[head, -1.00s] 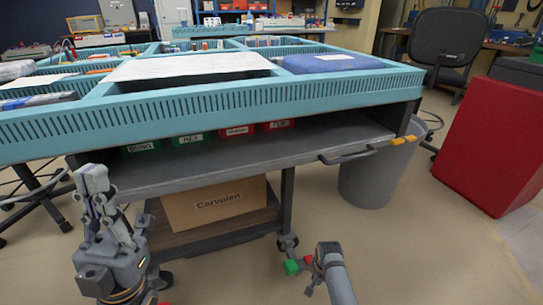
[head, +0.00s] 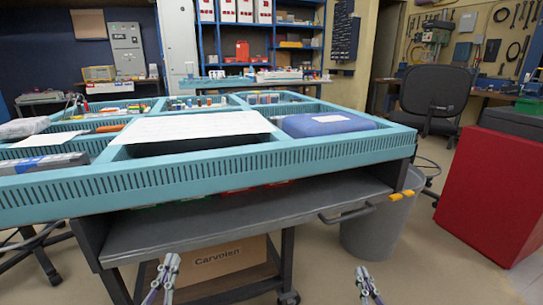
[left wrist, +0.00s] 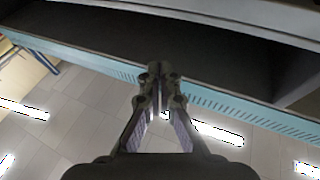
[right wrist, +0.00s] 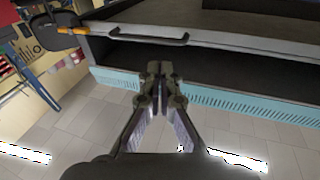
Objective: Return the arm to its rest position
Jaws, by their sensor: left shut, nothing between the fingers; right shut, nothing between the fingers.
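My left gripper (head: 165,272) is low in the head view, in front of the cart's lower part, below the grey shelf. It is shut and empty, and its closed fingers show in the left wrist view (left wrist: 155,78). My right gripper (head: 364,278) is low and right of centre in the head view, over open floor. It is shut and empty too, as the right wrist view (right wrist: 154,75) shows. Both grippers are apart from the cart. Most of both arms lies outside the head view.
A teal slotted tray (head: 215,164) tops the cart, holding a white sheet (head: 195,126) and a blue case (head: 328,124). Below is a grey shelf (head: 250,217) with a handle. A cardboard box (head: 227,262), a grey bin (head: 374,235) and a red block (head: 497,195) stand around.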

